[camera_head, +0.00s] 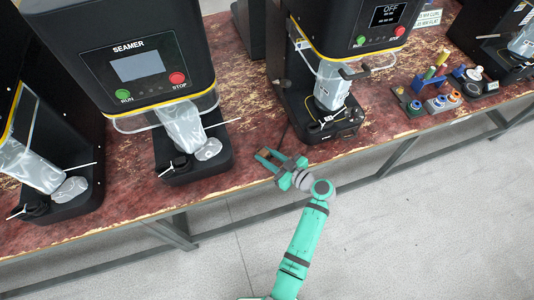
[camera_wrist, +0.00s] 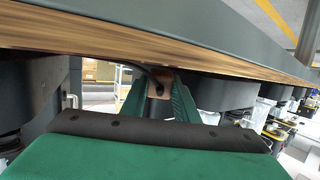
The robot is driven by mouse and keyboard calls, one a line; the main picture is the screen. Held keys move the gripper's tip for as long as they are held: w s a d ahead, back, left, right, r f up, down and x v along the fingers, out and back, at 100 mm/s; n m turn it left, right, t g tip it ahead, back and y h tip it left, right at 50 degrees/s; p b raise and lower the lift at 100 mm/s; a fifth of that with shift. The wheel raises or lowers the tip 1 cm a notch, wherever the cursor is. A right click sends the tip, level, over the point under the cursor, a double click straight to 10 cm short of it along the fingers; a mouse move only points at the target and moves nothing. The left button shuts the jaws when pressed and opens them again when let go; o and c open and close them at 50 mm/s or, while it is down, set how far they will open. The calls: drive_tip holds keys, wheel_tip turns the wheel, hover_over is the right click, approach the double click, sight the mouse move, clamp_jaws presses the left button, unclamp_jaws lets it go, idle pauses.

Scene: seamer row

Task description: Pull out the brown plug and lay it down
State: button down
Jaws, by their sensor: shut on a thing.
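My gripper (camera_head: 268,157) is at the front edge of the bench, in front of the gap between two seamers. In the wrist view its two green fingers (camera_wrist: 160,97) are closed on the small brown plug (camera_wrist: 158,86). A black cable (camera_wrist: 125,66) curves from the plug to the left. I see no socket around the plug, but its far side is hidden. In the head view the plug is too small to make out clearly between the fingers.
The worn red bench (camera_head: 235,165) has free room around my gripper. A seamer (camera_head: 140,70) stands to the left, and another (camera_head: 330,125) with a screen reading OFF (camera_head: 388,15) stands to the right. Coloured small parts (camera_head: 435,95) sit farther right.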

drive_tip(key=shift+f, duration=0.1)
drive_tip(key=c, duration=1.3)
unclamp_jaws()
drive_tip(key=v, duration=1)
drive_tip(key=shift+s+d, duration=0.25)
drive_tip(key=shift+s, duration=0.05)
